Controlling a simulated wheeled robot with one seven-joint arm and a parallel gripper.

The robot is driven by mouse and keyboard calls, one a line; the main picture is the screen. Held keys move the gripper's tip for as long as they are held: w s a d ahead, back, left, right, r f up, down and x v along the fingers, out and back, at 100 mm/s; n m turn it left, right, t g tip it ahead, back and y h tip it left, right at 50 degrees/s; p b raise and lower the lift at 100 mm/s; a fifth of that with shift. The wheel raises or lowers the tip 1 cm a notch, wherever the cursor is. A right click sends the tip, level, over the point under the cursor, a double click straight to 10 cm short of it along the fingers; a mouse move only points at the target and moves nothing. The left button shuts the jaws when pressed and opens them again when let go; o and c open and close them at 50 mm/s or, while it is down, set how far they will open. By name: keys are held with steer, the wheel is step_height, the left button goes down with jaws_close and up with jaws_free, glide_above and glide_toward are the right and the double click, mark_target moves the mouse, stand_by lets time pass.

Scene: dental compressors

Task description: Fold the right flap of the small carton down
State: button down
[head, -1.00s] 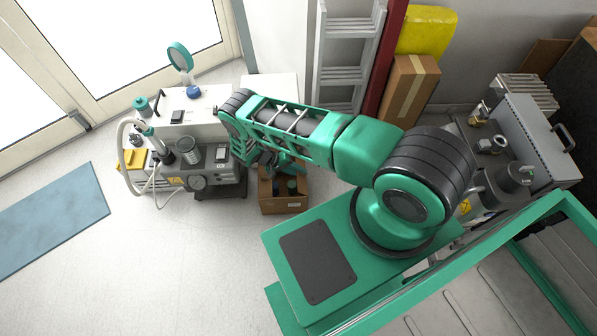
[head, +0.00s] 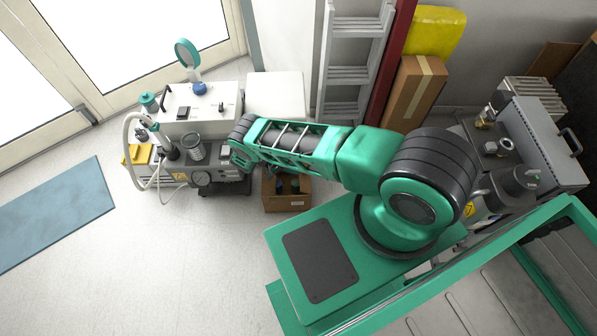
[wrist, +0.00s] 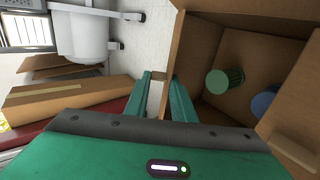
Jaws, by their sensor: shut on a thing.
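The small carton (head: 287,203) stands on the floor, open at the top, partly hidden by my arm in the head view. In the wrist view the carton (wrist: 203,50) fills the right side. A ribbed green cylinder (wrist: 225,82) and a blue round thing (wrist: 264,101) lie inside. Which flap this is in the head view cannot be told; my gripper is hidden there.
A white and grey compressor unit (head: 200,125) with hoses stands left of the carton. A ladder (head: 355,60) and a tall taped box (head: 415,92) stand behind. A blue mat (head: 50,215) lies at the left. The floor in front of the carton is clear.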

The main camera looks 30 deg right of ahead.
steer(key=c, duration=1.6)
jaws_free()
steer(key=shift+o, duration=0.2)
steer(key=shift+r, duration=0.45)
step_height(320, 180, up, 3)
steer(key=shift+w+a+r, duration=0.1)
steer(key=s+a+r, duration=0.5)
steer(key=a+r, duration=0.1)
steer(key=a, duration=0.4)
steer(key=shift+a+r, duration=0.2)
steer(key=shift+r, duration=0.2)
steer(key=shift+s, duration=0.1)
